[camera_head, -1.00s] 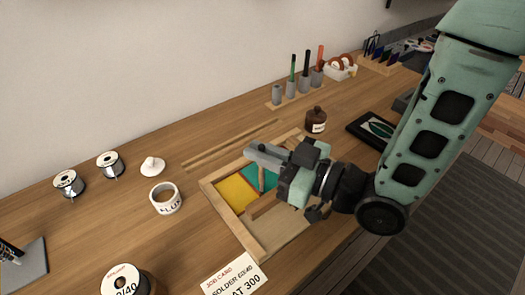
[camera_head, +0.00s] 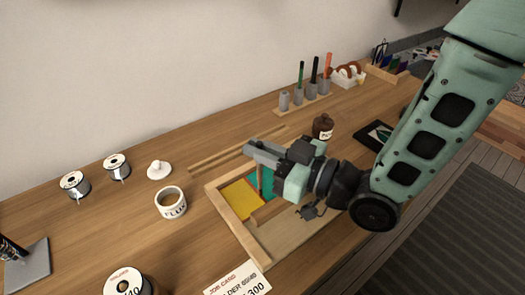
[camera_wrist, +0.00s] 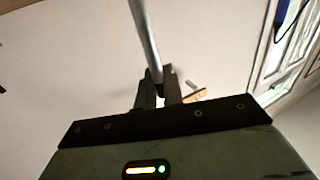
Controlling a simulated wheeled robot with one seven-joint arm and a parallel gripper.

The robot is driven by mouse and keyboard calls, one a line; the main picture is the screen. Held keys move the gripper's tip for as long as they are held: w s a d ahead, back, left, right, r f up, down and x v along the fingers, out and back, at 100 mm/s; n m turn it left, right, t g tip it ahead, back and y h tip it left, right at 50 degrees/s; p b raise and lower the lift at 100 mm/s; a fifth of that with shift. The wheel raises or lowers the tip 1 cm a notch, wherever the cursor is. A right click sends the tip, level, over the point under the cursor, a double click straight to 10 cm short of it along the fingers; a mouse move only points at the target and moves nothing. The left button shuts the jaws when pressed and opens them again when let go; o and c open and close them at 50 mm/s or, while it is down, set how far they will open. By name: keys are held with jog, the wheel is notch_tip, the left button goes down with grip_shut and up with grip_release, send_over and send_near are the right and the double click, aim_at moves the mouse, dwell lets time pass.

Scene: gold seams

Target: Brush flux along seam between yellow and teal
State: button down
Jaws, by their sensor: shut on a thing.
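A yellow glass piece (camera_head: 240,199) lies in a wooden frame (camera_head: 217,209) on the bench. A teal glass piece (camera_head: 268,183) lies beside it on the right. My gripper (camera_head: 256,152) is above the far part of the frame, fingers pointing left. It is shut on a thin brush, whose pale rod shows between the fingers in the wrist view (camera_wrist: 147,45). A white flux jar (camera_head: 171,204) stands open left of the frame.
A white lid (camera_head: 159,170) and two solder spools (camera_head: 74,185) lie at left. A larger spool (camera_head: 127,283) and a job card (camera_head: 238,280) are at the front. A brown bottle (camera_head: 323,127) stands behind my wrist. Wooden strips (camera_head: 235,150) lie behind the frame.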

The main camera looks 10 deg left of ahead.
jog(key=shift+a, duration=0.1)
jog(key=shift+w+a, duration=0.3)
jog(key=shift+a, duration=0.05)
jog(key=shift+w, duration=0.1)
jog(key=shift+w+a+b, duration=0.55)
jog(key=shift+w+a, duration=0.2)
jog(key=shift+a, duration=0.2)
jog(key=shift+w+a, duration=0.35)
jog(key=shift+a, duration=0.05)
jog(key=shift+w+a+b, duration=0.1)
jog(key=shift+b, duration=0.2)
jog(key=shift+w+a, duration=0.25)
jog(key=shift+a, duration=0.05)
